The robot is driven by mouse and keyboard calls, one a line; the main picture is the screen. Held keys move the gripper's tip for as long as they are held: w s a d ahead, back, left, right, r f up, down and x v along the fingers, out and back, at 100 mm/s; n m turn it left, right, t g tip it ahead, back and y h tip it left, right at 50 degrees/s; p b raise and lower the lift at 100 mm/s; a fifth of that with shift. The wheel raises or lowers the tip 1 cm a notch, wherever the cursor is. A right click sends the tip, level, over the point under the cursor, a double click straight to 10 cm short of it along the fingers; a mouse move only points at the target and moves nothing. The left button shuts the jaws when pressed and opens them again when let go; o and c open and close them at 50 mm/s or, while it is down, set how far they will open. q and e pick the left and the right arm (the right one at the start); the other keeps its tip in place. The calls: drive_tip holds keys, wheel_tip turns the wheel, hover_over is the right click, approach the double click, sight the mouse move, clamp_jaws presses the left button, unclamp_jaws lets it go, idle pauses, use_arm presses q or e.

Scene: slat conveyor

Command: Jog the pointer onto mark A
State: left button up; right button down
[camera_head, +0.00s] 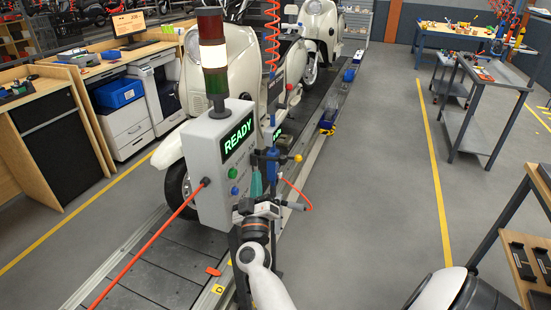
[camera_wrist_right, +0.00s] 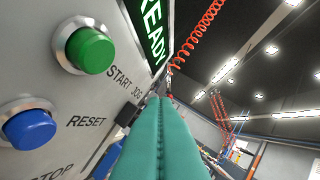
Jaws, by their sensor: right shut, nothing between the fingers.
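The grey control box (camera_head: 222,168) stands beside the conveyor, its screen reading READY (camera_head: 238,137). The wrist view shows its green START JOG button (camera_wrist_right: 90,50) and blue RESET button (camera_wrist_right: 29,129) close up. My right gripper (camera_head: 256,177) is in front of the box's button face, teal fingers shut and empty. In the wrist view the shut fingers (camera_wrist_right: 165,100) point up past the right of the green button, apart from it. An orange pointer-like piece (camera_head: 213,271) sits at the conveyor edge, near a yellow plate marked D (camera_head: 217,289). I cannot make out mark A. My left gripper is out of view.
The slat conveyor (camera_head: 150,285) carries cream scooters (camera_head: 228,65). A light tower (camera_head: 213,55) on the box has its white section lit. Grey floor (camera_head: 380,180) is free to the right, with carts beyond.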

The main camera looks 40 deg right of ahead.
drive_tip(key=shift+s+d+m+g+h, duration=0.4)
drive_tip(key=shift+d+m+g+h, duration=0.4)
drive_tip(key=shift+g+h, duration=0.15)
drive_tip(key=shift+r, duration=0.1)
wheel_tip(320, 180, up, 4)
drive_tip(key=p, duration=0.2)
hover_over(276, 160)
drive_tip(key=a, duration=0.3)
drive_tip(key=shift+s+d+f, duration=0.25)
drive_tip(key=shift+f, duration=0.4)
drive_tip(key=shift+s+d+f, duration=0.3)
drive_tip(key=shift+f, duration=0.3)
drive_tip(key=shift+s+d+f, duration=0.25)
drive_tip(key=shift+f, duration=0.4)
